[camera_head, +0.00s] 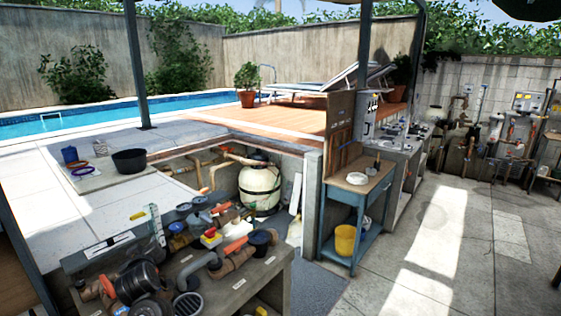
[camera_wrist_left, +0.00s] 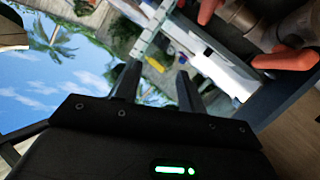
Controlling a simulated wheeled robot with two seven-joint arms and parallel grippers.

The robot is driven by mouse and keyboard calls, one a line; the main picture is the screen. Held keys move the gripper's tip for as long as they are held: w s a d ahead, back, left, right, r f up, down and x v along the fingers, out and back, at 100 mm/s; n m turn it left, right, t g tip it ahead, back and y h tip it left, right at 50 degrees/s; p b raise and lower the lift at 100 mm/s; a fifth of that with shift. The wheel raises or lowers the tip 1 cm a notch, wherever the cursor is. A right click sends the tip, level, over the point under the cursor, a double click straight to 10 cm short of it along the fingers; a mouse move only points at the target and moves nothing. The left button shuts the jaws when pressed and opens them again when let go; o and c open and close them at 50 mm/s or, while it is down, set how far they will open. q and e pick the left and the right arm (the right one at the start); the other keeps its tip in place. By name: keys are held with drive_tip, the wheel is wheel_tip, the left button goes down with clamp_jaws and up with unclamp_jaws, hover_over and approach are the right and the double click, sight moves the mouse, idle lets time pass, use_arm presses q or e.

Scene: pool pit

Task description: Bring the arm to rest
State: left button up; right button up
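My left gripper (camera_wrist_left: 156,75) shows in the left wrist view with its two dark fingers apart and nothing between them. A clear upright strip with a green edge (camera_wrist_left: 150,38) and a white piece (camera_wrist_left: 222,70) lie beyond the fingertips. In the head view the same kind of strip (camera_head: 155,225) stands at the back of the near workbench (camera_head: 236,293). I cannot clearly pick out my left gripper among the dark parts there. My right gripper is in neither view.
The bench holds pipes, valves and a black motor (camera_head: 138,281). Orange handles (camera_wrist_left: 285,60) are close at right in the wrist view. Beyond are a cream tank (camera_head: 259,188) and a blue trolley (camera_head: 357,205) with a yellow bucket (camera_head: 345,240). Paving at right is open.

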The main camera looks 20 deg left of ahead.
use_arm(q)
drive_tip(key=s+d+f+m+g+h, duration=0.1)
drive_tip(key=s+d+f+m+h, duration=0.3)
drive_tip(key=d, duration=0.3)
drive_tip(key=s+d+f+m+h, duration=0.1)
drive_tip(key=d+f+m, duration=0.2)
drive_tip(key=d+f, duration=0.4)
drive_tip(key=s+d+f+m+g+h, duration=0.1)
drive_tip(key=s+d+f+m+h, duration=0.25)
drive_tip(key=d, duration=0.45)
drive_tip(key=s+d+f+m+g+h, duration=0.1)
drive_tip(key=s+d+f+m+g, duration=0.15)
drive_tip(key=s+d, duration=0.55)
drive_tip(key=s+d+f+m+g+h, duration=0.2)
drive_tip(key=s+d+f+m, duration=0.15)
drive_tip(key=s+d, duration=0.45)
wheel_tip(320, 180, down, 31)
drive_tip(key=s+a+g+b, duration=0.1)
drive_tip(key=s+g+b, duration=0.1)
drive_tip(key=b, duration=0.4)
drive_tip(key=s+a+f+b, duration=0.1)
drive_tip(key=s+f+b, duration=0.1)
drive_tip(key=s+f, duration=0.6)
drive_tip(key=s+a+f+b, duration=0.2)
drive_tip(key=s+f, duration=0.7)
drive_tip(key=f, duration=0.4)
drive_tip(key=shift+a+f+g, duration=0.25)
drive_tip(key=shift+f+g, duration=0.05)
drive_tip(key=shift+g, duration=0.15)
